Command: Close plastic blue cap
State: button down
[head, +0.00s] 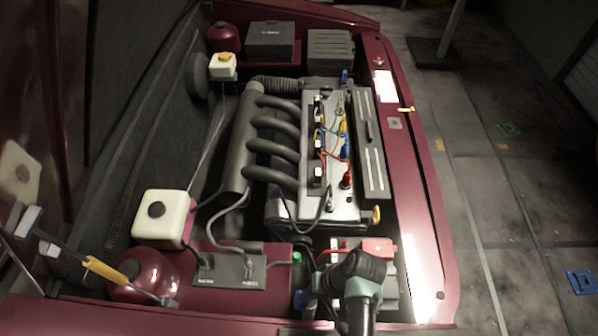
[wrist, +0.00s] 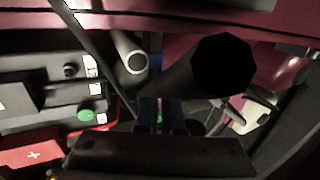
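My gripper (wrist: 158,112) shows at the middle of the wrist view as narrow dark fingers beyond a broad dark bar. A small blue patch, possibly the blue cap, shows dimly between or just behind the fingers, with a bit of green beside it. Contact and the finger gap are too dark to judge. In the head view my arm reaches in at the bottom, and my gripper (head: 312,302) points down beside the battery, its tips hidden. A small blue piece (head: 345,75) stands at the engine's far end; I cannot tell whether it is a cap.
The red terminal cover (head: 376,247) and battery are just right of my gripper. A green cap (head: 297,256) is close on the left. The grey fuse box (head: 232,270) and white reservoir (head: 163,217) lie further left. The maroon front edge borders the bay.

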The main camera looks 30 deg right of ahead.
jog(key=shift+s+d+f+t+y+b, duration=0.35)
jog(key=shift+d+t+y+b, duration=0.35)
jog(key=shift+b, duration=0.4)
jog(key=shift+s+d+f+t+y+b, duration=0.25)
jog(key=shift+s+d+t+y+b, duration=0.2)
jog(key=shift+y+b, duration=0.55)
jog(key=c, duration=1)
grip_release()
jog(key=shift+c, duration=0.2)
jog(key=shift+d+r, duration=0.1)
jog(key=p+v, duration=0.3)
jog(key=v, duration=0.9)
jog(key=shift+s+d+r, duration=0.15)
jog(key=shift+s+r, duration=0.05)
jog(key=shift+r, duration=0.05)
